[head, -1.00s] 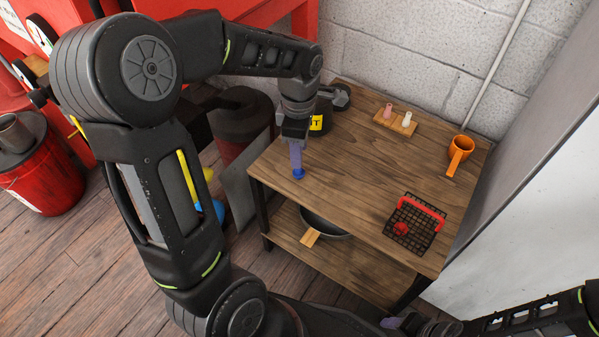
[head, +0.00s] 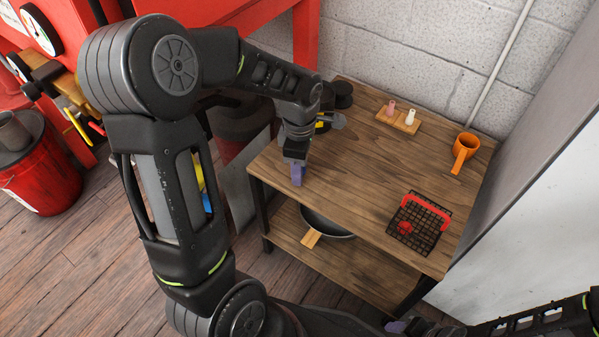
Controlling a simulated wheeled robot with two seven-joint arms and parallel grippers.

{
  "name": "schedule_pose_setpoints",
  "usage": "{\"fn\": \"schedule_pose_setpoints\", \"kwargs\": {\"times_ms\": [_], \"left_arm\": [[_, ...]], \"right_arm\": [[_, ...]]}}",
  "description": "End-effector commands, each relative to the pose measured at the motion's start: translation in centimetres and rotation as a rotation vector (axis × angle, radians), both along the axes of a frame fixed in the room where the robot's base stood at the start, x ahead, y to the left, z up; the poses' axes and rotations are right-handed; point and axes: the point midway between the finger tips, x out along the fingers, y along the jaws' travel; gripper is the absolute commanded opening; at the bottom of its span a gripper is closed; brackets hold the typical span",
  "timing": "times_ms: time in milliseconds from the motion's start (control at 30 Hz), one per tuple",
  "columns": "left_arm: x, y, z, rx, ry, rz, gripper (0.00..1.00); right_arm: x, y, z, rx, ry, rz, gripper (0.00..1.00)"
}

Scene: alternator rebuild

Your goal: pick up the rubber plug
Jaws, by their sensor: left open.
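My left gripper (head: 297,176) points down over the left front part of the wooden table top, its purple fingers close to the surface. It is open, though the gap between the fingers is hard to see from here. The small dark blue piece, which looks like the rubber plug, is not visible now; the fingers cover its spot. I cannot tell whether they touch it. My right gripper (head: 397,326) shows only in part at the bottom edge, away from the table top, and its opening is unclear.
A black wire basket (head: 428,240) with a red handle holds a red piece (head: 404,228) at the right front. A pan (head: 333,228) sits on the lower shelf. The table's middle is clear.

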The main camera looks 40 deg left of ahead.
Motion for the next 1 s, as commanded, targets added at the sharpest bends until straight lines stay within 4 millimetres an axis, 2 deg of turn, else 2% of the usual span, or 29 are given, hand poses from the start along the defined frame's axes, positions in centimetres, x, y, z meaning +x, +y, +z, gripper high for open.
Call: {"fn": "schedule_pose_setpoints", "kwargs": {"times_ms": [567,1000], "left_arm": [[0.03,0.00,0.02,0.000,-0.001,-0.001,0.40],[0.03,0.00,0.02,0.000,-0.001,-0.001,0.06]], "right_arm": [[0.00,0.01,0.04,0.000,0.000,0.000,0.53],[-0.02,0.02,0.03,0.000,0.000,0.000,0.53]]}}
